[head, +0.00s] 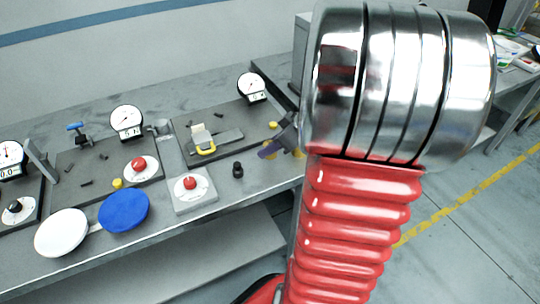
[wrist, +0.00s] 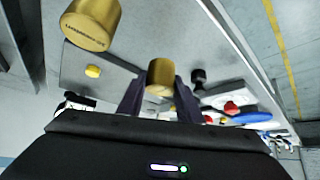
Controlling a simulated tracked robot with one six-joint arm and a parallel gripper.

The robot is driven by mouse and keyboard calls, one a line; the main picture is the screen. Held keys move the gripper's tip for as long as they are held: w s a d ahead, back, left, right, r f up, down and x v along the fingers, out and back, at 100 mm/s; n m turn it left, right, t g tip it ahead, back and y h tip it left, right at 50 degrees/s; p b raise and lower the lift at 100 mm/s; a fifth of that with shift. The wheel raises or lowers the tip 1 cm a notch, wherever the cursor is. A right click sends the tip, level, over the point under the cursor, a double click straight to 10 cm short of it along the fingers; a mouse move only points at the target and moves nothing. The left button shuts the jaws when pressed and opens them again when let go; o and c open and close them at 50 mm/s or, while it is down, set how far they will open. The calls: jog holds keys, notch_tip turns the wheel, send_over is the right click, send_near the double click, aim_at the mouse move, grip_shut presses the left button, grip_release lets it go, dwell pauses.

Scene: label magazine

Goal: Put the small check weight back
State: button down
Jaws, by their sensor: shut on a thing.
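My gripper (wrist: 160,98) is shut on a small brass cylinder, the check weight (wrist: 159,74), held between its two dark fingertips in the wrist view. A larger brass weight (wrist: 90,24) with lettering on its side is at the upper left of the wrist view, apart from the gripper. In the head view my gripper (head: 270,149) is over the bench's right part, largely hidden by my own arm. Brass shows by its fingers there, partly covered. Whether the held weight touches the bench cannot be told.
On the grey bench (head: 190,225), a black knob-shaped piece (head: 238,169) stands left of my gripper. A yellow button (head: 273,125) and a dial gauge (head: 251,87) are behind. A red button on a grey box (head: 190,184) and blue disc (head: 124,210) are farther left.

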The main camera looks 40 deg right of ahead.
jog(key=shift+f, duration=1.85)
jog(key=shift+f, duration=0.1)
jog(key=c, duration=1.3)
grip_release()
jog(key=shift+o, duration=0.2)
jog(key=v, duration=1.2)
jog(key=shift+s, duration=0.1)
